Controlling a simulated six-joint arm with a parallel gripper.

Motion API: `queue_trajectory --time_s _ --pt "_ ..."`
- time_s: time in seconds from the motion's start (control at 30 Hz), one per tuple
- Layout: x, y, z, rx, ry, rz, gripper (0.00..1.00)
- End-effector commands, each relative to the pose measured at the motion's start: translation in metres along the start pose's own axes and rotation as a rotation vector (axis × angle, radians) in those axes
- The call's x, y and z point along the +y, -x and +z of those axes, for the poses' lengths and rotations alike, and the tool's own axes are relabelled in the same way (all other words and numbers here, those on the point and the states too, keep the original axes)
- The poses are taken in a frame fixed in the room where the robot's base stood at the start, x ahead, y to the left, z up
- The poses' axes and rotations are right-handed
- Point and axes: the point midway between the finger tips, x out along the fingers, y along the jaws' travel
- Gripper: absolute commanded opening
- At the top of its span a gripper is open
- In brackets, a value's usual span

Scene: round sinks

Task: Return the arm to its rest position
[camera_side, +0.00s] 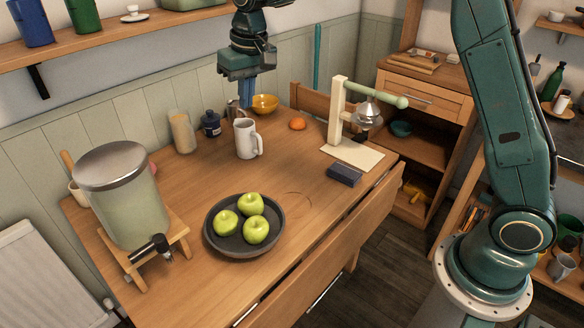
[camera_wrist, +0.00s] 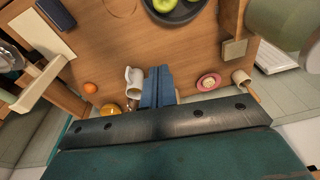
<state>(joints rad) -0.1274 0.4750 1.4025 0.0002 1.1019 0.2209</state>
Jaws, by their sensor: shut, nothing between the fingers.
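My gripper (camera_side: 246,95) is in the air above the back part of the wooden table (camera_side: 190,235), near the wall. Its blue fingers are together and hold nothing. In the wrist view the shut fingers (camera_wrist: 158,84) point down at the table. A white mug (camera_side: 245,139) stands on the table below and in front of the fingers, apart from them as far as I can tell. The mug also shows beside the fingers in the wrist view (camera_wrist: 134,79).
Around the gripper stand a yellow bowl (camera_side: 264,104), a dark blue jar (camera_side: 211,125), a beige canister (camera_side: 182,133) and an orange (camera_side: 298,124). A citrus press (camera_side: 337,112) is at right. A dark bowl (camera_side: 214,231) with green apples and a drink dispenser (camera_side: 130,205) are in front. A shelf (camera_side: 110,36) is upper left.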

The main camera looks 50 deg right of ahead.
Motion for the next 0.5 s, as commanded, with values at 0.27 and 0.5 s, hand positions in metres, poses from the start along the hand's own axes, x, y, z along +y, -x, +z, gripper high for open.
queue_trajectory --time_s 0.27,0.5 --pt "0.022 0.054 0.048 0.06 0.016 -0.008 0.0" --pt "0.04 0.087 0.095 0.109 0.03 -0.011 0.0"
